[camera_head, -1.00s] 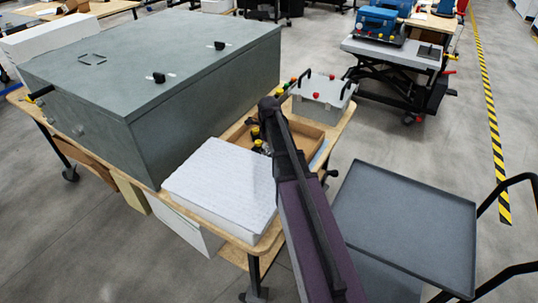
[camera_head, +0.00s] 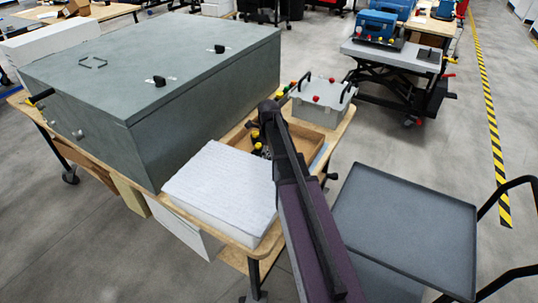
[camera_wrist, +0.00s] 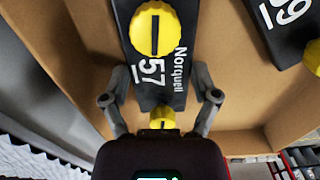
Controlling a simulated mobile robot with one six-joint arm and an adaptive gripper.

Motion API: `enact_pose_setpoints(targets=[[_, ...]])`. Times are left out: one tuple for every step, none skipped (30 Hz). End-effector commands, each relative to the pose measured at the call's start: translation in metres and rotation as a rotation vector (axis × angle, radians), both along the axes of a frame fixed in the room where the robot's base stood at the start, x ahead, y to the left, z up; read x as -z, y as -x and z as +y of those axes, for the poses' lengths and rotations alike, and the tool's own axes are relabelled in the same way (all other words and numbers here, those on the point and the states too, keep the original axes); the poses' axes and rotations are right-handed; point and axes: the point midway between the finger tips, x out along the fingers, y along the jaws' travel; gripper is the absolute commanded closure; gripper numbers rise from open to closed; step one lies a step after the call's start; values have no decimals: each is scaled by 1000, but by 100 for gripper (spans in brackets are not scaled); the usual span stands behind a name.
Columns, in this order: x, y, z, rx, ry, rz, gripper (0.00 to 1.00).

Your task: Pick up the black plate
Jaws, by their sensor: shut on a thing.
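The black plate (camera_wrist: 152,72) marked "Norquell 57" has a large yellow knob and a smaller yellow knob near my palm. It shows in the wrist view over the cardboard box. My gripper (camera_wrist: 160,88) has one finger on each side of the plate and is shut on it. A second black plate (camera_wrist: 283,30), marked with a number ending in 9, lies to the right with its own yellow knob. In the head view my arm hides most of the gripper and plate; only small yellow and black parts show beside it.
The open cardboard box (camera_head: 307,140) stands on the wooden table. A white foam block (camera_head: 222,188) lies in front of it, a large grey-green cabinet (camera_head: 150,75) to the left, and a grey case (camera_head: 322,98) behind. A dark trolley (camera_head: 405,225) stands at the right.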

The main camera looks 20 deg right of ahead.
Motion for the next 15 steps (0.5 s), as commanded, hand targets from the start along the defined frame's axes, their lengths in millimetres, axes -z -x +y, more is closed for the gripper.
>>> enact_pose_setpoints(targets=[[0, 0, 0, 0, 0, 0, 75], [0, 0, 0, 0, 0, 0, 75], [-1, 0, 0, 0, 0, 0, 75], [-1, 0, 0, 0, 0, 0, 75], [-2, 0, 0, 0, 0, 0, 75], [-3, 0, 0, 0, 0, 0, 75], [-4, 0, 0, 0, 0, 0, 75], [-5, 0, 0, 0, 0, 0, 75], [-6, 0, 0, 0, 0, 0, 75], [-8, 0, 0, 0, 0, 0, 75], [-10, 0, 0, 0, 0, 0, 75], [-12, 0, 0, 0, 0, 0, 75], [-14, 0, 0, 0, 0, 0, 75], [-16, 0, 0, 0, 0, 0, 75], [-19, 0, 0, 0, 0, 0, 75]])
